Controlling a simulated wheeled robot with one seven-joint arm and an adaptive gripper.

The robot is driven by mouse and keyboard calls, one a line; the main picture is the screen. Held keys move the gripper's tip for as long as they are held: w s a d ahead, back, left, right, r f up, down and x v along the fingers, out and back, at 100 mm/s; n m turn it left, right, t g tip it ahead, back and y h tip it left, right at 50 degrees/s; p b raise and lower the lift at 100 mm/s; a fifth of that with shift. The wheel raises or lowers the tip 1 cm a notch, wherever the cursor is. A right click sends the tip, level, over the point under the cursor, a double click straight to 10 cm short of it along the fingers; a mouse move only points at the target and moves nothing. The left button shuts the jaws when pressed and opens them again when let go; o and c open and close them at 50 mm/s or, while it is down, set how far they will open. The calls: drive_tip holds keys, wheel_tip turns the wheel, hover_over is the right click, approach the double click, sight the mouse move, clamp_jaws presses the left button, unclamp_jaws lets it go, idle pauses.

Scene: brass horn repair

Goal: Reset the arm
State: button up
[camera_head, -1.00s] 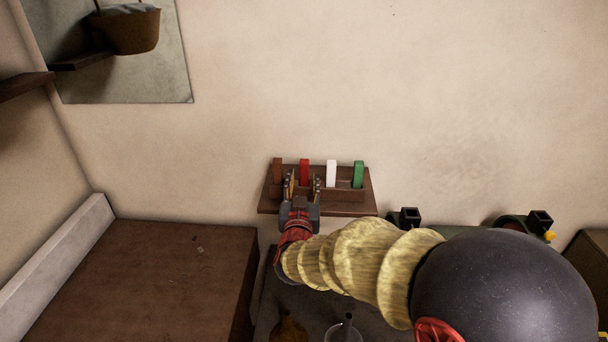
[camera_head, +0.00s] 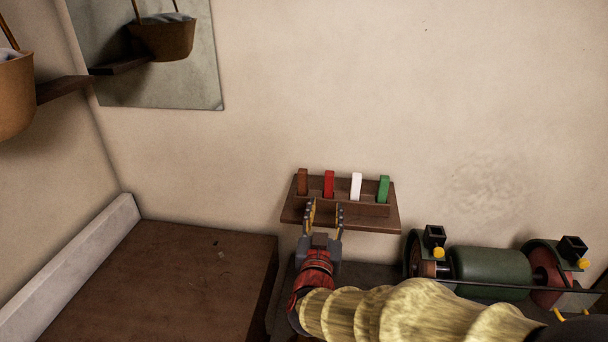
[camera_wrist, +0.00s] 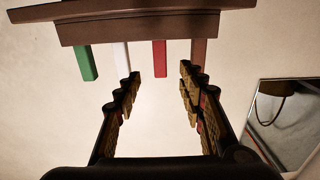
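My gripper (camera_head: 325,211) is open and empty, its two fingers apart in front of the wooden rack (camera_head: 363,222) on the wall. Its fingers also show open in the wrist view (camera_wrist: 160,98), with only wall between them. The rack holds a brown bar (camera_head: 302,182), a red bar (camera_head: 328,184), a white bar (camera_head: 356,186) and a green bar (camera_head: 384,188) in a row. The wrist view shows the rack (camera_wrist: 130,28) upside down, with the bars beyond the fingertips. No finger visibly touches a bar.
A bench grinder-like machine (camera_head: 490,272) with a green body stands at the right. A brown tabletop (camera_head: 150,285) at the left is mostly clear. A mirror (camera_head: 145,85) hangs on the wall; a basket (camera_head: 15,95) sits at the far left.

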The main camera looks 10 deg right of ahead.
drive_tip(key=s+a+f+n+g+y, duration=0.2)
drive_tip(key=a+f+g+y, duration=0.3)
drive_tip(key=a+f, duration=0.5)
drive_tip(key=s+a+f+n+g+y+b, duration=0.2)
drive_tip(key=s+f+g+y, duration=0.25)
drive_tip(key=s, duration=0.35)
drive_tip(key=s+d+f+n+g+h+b, duration=0.1)
drive_tip(key=s+d+g+b, duration=0.15)
drive_tip(key=s, duration=0.45)
drive_tip(key=s+d+f+g+h+b, duration=0.1)
drive_tip(key=s+d+f, duration=0.15)
drive_tip(key=s, duration=0.35)
drive_tip(key=s+d+r+h+b, duration=0.1)
drive_tip(key=s+d+b, duration=0.2)
drive_tip(key=d, duration=0.2)
drive_tip(key=s+d+r+m+t+h+b, duration=0.1)
drive_tip(key=s+d+r+b, duration=0.1)
drive_tip(key=d, duration=0.3)
drive_tip(key=shift+s+d+b, duration=0.35)
drive_tip(key=shift+s+b, duration=0.3)
drive_tip(key=shift+b, duration=0.15)
